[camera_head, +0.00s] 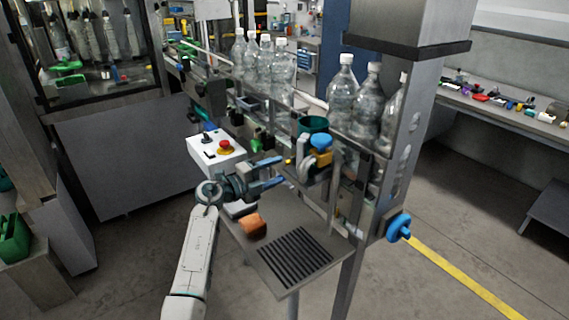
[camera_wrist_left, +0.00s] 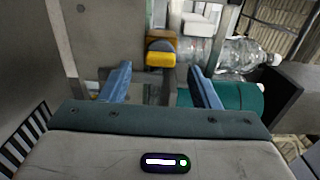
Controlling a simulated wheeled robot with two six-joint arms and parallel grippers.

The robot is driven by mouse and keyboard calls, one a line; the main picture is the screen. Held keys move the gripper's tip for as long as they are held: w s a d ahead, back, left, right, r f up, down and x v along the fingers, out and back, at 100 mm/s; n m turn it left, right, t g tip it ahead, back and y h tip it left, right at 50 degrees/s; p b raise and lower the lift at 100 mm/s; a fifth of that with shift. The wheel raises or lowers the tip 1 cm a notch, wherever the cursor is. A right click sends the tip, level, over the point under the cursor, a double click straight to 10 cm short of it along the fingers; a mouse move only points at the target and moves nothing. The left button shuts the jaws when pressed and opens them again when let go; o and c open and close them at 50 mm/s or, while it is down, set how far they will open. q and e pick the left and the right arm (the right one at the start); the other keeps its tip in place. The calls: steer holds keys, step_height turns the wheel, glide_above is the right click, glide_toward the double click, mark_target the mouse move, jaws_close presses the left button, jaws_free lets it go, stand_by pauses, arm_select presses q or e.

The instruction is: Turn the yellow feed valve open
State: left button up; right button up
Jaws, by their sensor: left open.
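The yellow feed valve handle (camera_wrist_left: 161,60) shows in the left wrist view, ahead of the fingertips and roughly centred between them, with a dark rounded part behind it. In the head view a yellow part (camera_head: 322,158) sits under a blue knob (camera_head: 321,142) on the machine's near side. My left gripper (camera_head: 276,171) is open and empty, reaching in from the left with its fingers one above the other. In the wrist view both blue fingers (camera_wrist_left: 160,87) stand apart with a gap to the handle. My right gripper is not in view.
A teal cylinder (camera_wrist_left: 232,102) lies close to one finger. Clear bottles (camera_head: 342,90) stand on the conveyor above. A white box with a red button (camera_head: 226,147) is behind my wrist. A blue handwheel (camera_head: 398,227) is at right.

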arm_select(q)
steer(key=shift+p+x, duration=0.35)
steer(key=shift+x, duration=1.6)
steer(key=c, duration=1)
steer(key=shift+f+n+p, duration=0.1)
steer(key=shift+n+p, duration=4.75)
steer(key=shift+n, duration=3.35)
